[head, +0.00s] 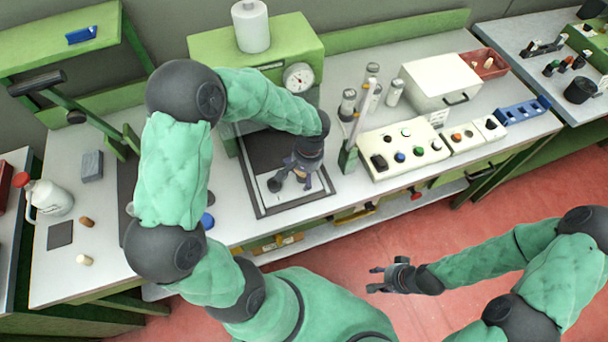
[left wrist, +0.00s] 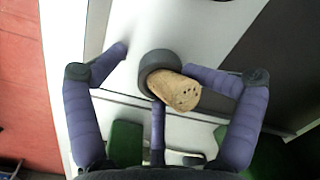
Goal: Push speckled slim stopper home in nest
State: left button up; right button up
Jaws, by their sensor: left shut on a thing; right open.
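The speckled slim stopper (left wrist: 178,92) is tan cork with dark specks and shows in the left wrist view. Its far end is inside the round dark nest (left wrist: 158,64), and the rest stands out toward the camera. My left gripper (left wrist: 157,78) has its purple fingers around the stopper and nest and is shut on the stopper. In the head view my left gripper (head: 288,183) is low over the framed worktop area, beside the small dark nest (head: 274,185). The stopper is not clear there. My right gripper (head: 378,279) is open and empty over the red floor.
A brown cork (head: 87,221) and a pale cork (head: 84,260) stand at the left by a dark square pad (head: 60,234). A green press with a gauge (head: 298,77) rises behind my left gripper. A button panel (head: 404,148) stands to its right.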

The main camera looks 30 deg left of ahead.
pick_arm(q)
jog(key=shift+s+f+g+y+b, duration=0.3)
jog(key=shift+g+y+b, duration=0.15)
jog(key=shift+y, duration=0.25)
jog(key=shift+y+b, duration=0.4)
jog(key=shift+y, duration=0.1)
jog(key=shift+w+r+g+y, duration=0.1)
jog(key=shift+g+y, duration=0.25)
jog(key=shift+y, duration=0.05)
jog(key=shift+c, duration=0.2)
jog(key=shift+o, duration=0.2)
jog(key=shift+a, duration=0.2)
jog(key=shift+o, duration=0.4)
jog(key=shift+f+b, duration=0.2)
jog(key=shift+b, duration=0.2)
jog(key=shift+f+b, duration=0.35)
jog(key=shift+f, duration=0.15)
jog(key=shift+c, duration=0.2)
jog(key=shift+r, duration=0.3)
